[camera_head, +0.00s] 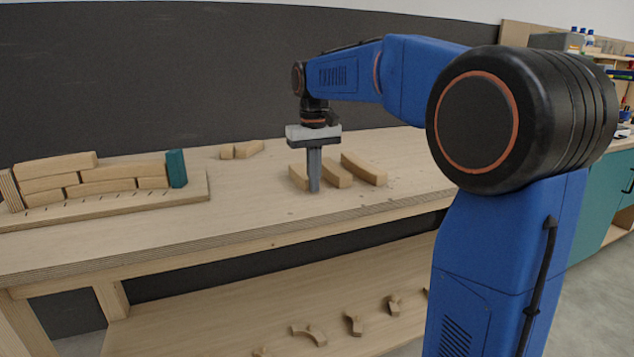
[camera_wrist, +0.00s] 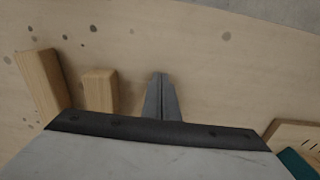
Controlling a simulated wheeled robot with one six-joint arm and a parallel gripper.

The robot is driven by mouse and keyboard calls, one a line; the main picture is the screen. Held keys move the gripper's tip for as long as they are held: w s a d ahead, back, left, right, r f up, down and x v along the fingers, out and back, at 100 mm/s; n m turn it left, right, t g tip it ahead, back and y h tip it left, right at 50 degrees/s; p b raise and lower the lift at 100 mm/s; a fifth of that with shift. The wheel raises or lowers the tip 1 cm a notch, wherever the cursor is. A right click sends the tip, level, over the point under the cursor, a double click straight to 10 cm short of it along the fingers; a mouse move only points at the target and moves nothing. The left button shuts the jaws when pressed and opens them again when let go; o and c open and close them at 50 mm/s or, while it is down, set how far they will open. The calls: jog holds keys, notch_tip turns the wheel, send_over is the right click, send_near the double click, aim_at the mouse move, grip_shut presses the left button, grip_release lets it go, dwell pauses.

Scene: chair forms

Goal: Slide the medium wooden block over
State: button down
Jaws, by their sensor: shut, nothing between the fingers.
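Three pale wooden blocks lie on the bench in the head view: a short one (camera_head: 298,176), a medium one (camera_head: 337,174) and a longer one (camera_head: 364,169). My gripper (camera_head: 314,189) points straight down, shut and empty, its tips close to the bench top. It is between the short and medium blocks and partly covers the short one. In the wrist view my closed fingers (camera_wrist: 162,82) stand apart from the medium block (camera_wrist: 100,90), with a gap of bare wood between. The longer block (camera_wrist: 42,82) is further left there. The short block is not visible in the wrist view.
A board (camera_head: 120,198) at left carries stacked wooden blocks (camera_head: 85,178) and a teal block (camera_head: 176,168). The bench (camera_head: 255,195) is clear between board and gripper. More pieces lie on the lower shelf (camera_head: 200,325).

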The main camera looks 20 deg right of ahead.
jog(key=shift+w, duration=0.35)
